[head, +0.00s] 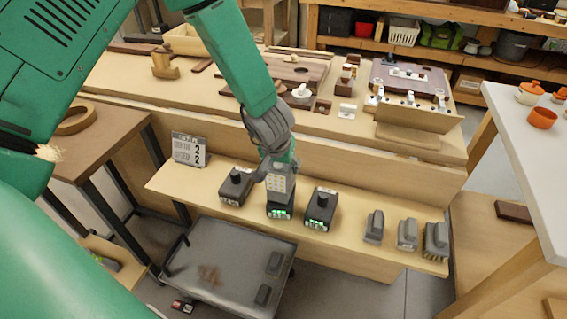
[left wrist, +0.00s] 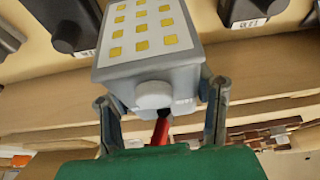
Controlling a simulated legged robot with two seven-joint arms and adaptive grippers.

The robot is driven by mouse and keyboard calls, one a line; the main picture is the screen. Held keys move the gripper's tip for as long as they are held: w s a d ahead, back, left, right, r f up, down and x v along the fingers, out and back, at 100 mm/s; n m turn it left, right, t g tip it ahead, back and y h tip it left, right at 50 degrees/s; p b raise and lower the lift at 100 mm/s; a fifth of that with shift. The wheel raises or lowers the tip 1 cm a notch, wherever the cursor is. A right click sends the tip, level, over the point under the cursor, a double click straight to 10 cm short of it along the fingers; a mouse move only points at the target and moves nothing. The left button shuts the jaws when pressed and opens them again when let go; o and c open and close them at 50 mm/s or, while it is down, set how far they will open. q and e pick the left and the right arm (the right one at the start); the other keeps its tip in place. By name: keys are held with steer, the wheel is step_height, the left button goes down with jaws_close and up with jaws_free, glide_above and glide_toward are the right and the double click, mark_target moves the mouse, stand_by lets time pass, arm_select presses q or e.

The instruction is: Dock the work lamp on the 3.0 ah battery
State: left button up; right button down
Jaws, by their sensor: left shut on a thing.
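My left gripper (head: 277,166) is shut on the work lamp (head: 280,184), a grey block with rows of yellow squares on a white face. The lamp is over the middle black unit with green lights (head: 280,211) on the low shelf; I cannot tell whether they touch. In the left wrist view the lamp (left wrist: 150,40) fills the space between the two fingers (left wrist: 163,115). Black battery-like units stand on both sides: the left one (head: 236,187) and the right one (head: 321,207), which has green lights. Their labels are too small to read. My right gripper is not in view.
Several grey packs (head: 407,234) stand at the shelf's right. A number sign (head: 190,149) stands at its left. A grey cart (head: 225,268) is below in front. The bench above holds a wooden board (head: 300,70) and small parts. A white table (head: 530,140) is at right.

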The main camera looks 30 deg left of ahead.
arm_select(q)
steer(key=shift+a+f, duration=0.2)
steer(key=shift+a, duration=0.35)
steer(key=shift+d+f, duration=0.2)
steer(key=shift+d, duration=0.3)
steer(key=shift+f+b, duration=0.15)
steer(key=shift+b, duration=0.2)
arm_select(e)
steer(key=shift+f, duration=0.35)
arm_select(q)
steer(key=o, duration=1.1)
steer(key=shift+f, duration=0.1)
steer(key=shift+c, duration=0.2)
steer(key=shift+o, duration=0.6)
steer(key=shift+a, duration=0.35)
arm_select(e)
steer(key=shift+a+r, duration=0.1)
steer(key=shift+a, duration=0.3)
arm_select(q)
steer(key=shift+d, duration=0.1)
